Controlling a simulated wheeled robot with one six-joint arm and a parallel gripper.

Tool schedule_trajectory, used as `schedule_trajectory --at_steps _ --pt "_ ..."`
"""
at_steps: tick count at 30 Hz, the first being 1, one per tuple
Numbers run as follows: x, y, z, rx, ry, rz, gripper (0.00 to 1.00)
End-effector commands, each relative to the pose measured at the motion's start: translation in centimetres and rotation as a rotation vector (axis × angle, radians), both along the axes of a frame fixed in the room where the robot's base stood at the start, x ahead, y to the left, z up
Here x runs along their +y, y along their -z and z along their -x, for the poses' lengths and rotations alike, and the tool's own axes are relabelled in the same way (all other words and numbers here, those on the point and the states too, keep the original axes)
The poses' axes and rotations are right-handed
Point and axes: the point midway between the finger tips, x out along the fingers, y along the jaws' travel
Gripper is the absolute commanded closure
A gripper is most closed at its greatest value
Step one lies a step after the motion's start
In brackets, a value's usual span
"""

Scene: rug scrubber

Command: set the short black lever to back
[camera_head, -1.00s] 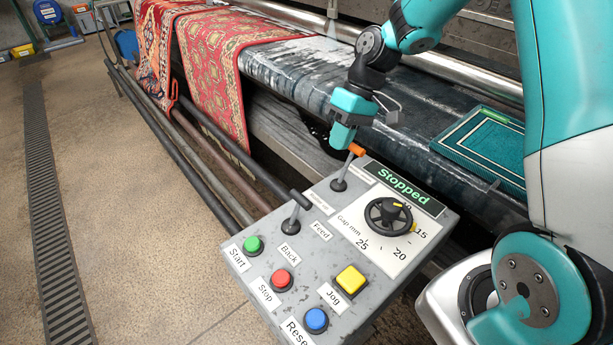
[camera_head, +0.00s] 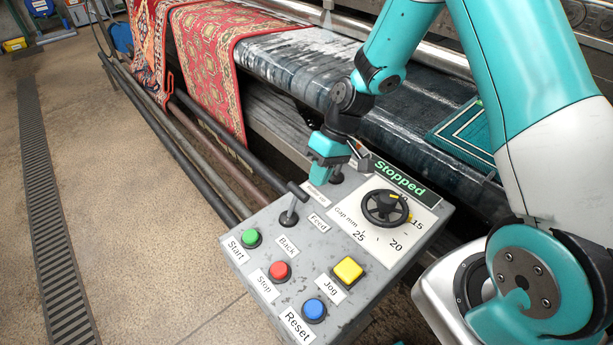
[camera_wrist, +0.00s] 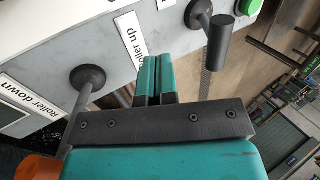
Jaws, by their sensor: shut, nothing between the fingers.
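The short black lever (camera_head: 297,191) stands on the grey control panel, beside the labels "Back" (camera_head: 287,245) and "Feed" (camera_head: 318,222). Its black grip tops a thin grey stem, and I cannot tell its setting for certain. In the wrist view the black lever (camera_wrist: 220,40) is right of my fingers, apart from them. My gripper (camera_head: 318,178) is shut and empty, above the panel's far edge, up and right of the lever. Its teal fingertips (camera_wrist: 153,62) are together in the wrist view, pointing at the panel by the "Roller up" label (camera_wrist: 130,40).
An orange-tipped lever (camera_wrist: 38,168) is close on the left of my gripper in the wrist view. The panel also has a black dial (camera_head: 385,207), several coloured buttons and a "Stopped" display (camera_head: 399,177). Dark rails (camera_head: 185,145) run left of the panel, with open floor beyond.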

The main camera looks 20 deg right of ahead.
Motion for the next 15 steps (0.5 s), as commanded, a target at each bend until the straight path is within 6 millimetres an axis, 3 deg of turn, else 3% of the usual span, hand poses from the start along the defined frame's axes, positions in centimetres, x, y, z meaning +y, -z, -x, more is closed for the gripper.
schedule_trajectory --at_steps 1,6,15 --pt "1.0 -0.8 0.2 -0.004 -0.007 -0.001 1.00" --pt "2.6 -1.0 0.8 -0.003 -0.004 0.000 1.00" --pt "3.2 -1.0 1.0 -0.005 -0.002 0.000 1.00"
